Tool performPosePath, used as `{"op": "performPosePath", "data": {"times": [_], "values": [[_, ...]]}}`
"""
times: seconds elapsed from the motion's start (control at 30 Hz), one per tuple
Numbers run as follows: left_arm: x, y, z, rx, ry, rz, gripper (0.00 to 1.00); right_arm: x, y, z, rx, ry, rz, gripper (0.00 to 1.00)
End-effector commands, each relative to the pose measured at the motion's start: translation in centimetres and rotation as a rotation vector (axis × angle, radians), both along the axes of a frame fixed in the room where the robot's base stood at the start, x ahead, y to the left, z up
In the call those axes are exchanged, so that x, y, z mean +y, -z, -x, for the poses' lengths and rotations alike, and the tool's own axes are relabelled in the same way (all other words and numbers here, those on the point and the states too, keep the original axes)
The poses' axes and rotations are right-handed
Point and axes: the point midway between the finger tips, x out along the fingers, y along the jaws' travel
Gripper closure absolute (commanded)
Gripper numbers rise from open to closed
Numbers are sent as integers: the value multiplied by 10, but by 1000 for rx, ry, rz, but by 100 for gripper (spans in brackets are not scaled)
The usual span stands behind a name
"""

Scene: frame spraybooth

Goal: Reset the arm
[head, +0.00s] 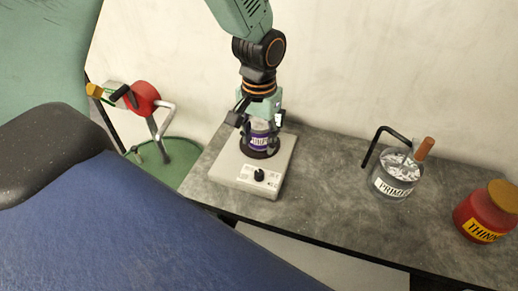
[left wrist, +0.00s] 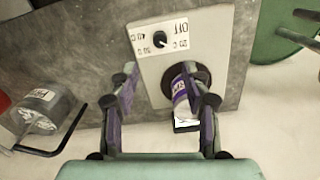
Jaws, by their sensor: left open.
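My left gripper (head: 258,118) comes down from the top of the head view over a small jar with a purple label (head: 260,140). The jar stands on the dark round plate of a pale hotplate (head: 238,178) with a black knob. In the left wrist view my left gripper (left wrist: 158,78) has its fingers spread wide. The jar (left wrist: 181,92) shows near the right finger, which partly hides it. I see nothing held; whether the finger touches the jar is unclear. My right gripper is not in view.
On the grey bench (head: 325,205) stand a PRIMER pot (head: 393,187) with a bent black rod and brush, and a red thinner jar (head: 478,214). A green round stand with a red reel (head: 146,97) is left of the bench. The bench between hotplate and primer is clear.

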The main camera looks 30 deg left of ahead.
Motion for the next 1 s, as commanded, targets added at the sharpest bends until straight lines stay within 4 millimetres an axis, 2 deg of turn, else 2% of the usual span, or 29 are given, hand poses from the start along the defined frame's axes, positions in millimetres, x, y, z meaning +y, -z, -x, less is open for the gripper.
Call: {"op": "performPosePath", "data": {"times": [0.17,0.67,0.77,0.83,1.0], "values": [[0,-7,0,1,-1,0,52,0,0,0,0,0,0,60],[0,-5,1,2,0,1,52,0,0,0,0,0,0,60],[-6,13,10,9,5,12,52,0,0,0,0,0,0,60],[-13,39,25,16,10,28,52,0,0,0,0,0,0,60],[-33,113,83,24,13,66,52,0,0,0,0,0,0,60]]}}
